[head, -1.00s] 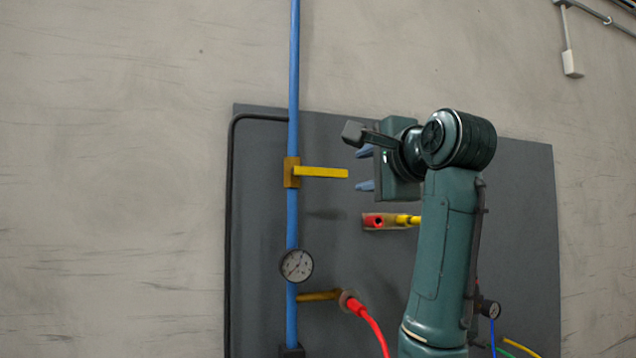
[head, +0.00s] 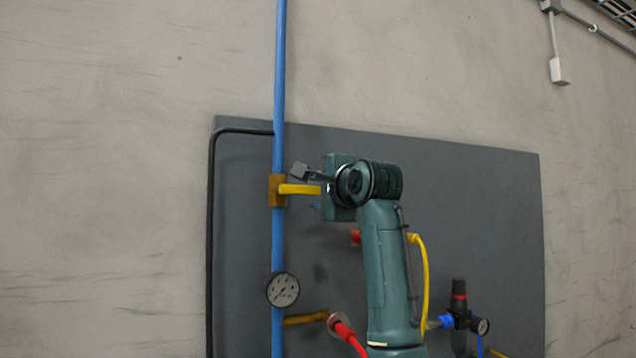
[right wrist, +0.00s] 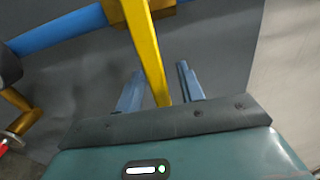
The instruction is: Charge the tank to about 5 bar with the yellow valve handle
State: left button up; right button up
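The yellow valve handle (head: 298,190) sticks out to the right, level, from a brass valve body (head: 277,190) on the upright blue pipe (head: 279,100). My right gripper (head: 313,198) is at the handle's outer end, its fingers mostly hidden in the head view. In the right wrist view the handle (right wrist: 147,50) runs between the two blue fingers of the right gripper (right wrist: 159,72). The fingers are open, with a gap visible on each side of the handle. A round white pressure gauge (head: 283,289) sits on the pipe below; its reading is too small to tell. My left gripper is not in view.
A grey panel (head: 480,200) backs the pipe. Below the valve are a brass branch (head: 305,319) with a red hose (head: 346,335), a yellow hose (head: 425,270) and a black regulator (head: 459,300) with a small gauge (head: 480,326). A black tube (head: 211,240) lies left.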

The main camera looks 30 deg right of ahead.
jog(key=shift+w, duration=0.6)
grip_shut()
